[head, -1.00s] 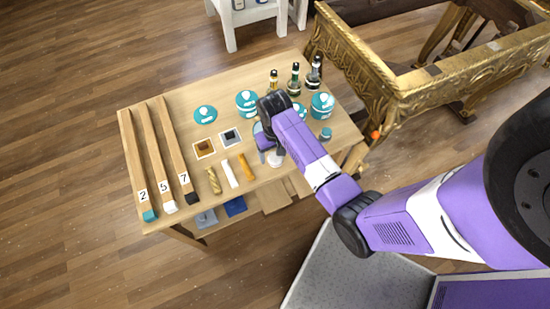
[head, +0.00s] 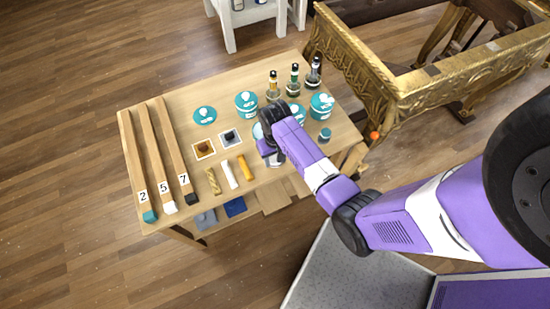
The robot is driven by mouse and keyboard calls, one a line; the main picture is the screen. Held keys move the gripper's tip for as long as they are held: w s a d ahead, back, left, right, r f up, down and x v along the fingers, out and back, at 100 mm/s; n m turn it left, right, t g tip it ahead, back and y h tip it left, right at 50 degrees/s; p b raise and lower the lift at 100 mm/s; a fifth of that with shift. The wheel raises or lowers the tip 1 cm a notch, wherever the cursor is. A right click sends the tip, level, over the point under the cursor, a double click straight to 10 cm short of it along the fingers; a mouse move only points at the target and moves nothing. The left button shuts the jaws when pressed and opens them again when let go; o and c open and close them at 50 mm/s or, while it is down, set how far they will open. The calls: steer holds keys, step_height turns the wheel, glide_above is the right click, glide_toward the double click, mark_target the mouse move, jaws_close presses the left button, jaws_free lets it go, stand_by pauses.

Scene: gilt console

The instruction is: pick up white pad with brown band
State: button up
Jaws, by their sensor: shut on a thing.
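My gripper (head: 274,157) is over the front middle of the wooden table and is shut on a small white thing, most likely the white pad (head: 278,161). Only a little of the pad shows beneath the purple gripper. Its brown band cannot be made out, and the fingers hide most of it. I cannot tell whether the pad is clear of the table top.
Left of my gripper lie an orange stick (head: 244,167), a white stick (head: 230,174) and a twisted gold piece (head: 212,181). Teal tubs and bottles (head: 294,80) stand behind. Three numbered wooden strips (head: 161,150) lie left. A gilt console (head: 400,88) stands right.

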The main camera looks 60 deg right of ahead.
mark_target(275, 158)
steer(key=shift+r, duration=0.15)
step_height(275, 158, up, 20)
steer(key=p, duration=0.3)
steer(key=o, duration=0.6)
steer(key=c, duration=0.5)
steer(key=shift+d, duration=0.1)
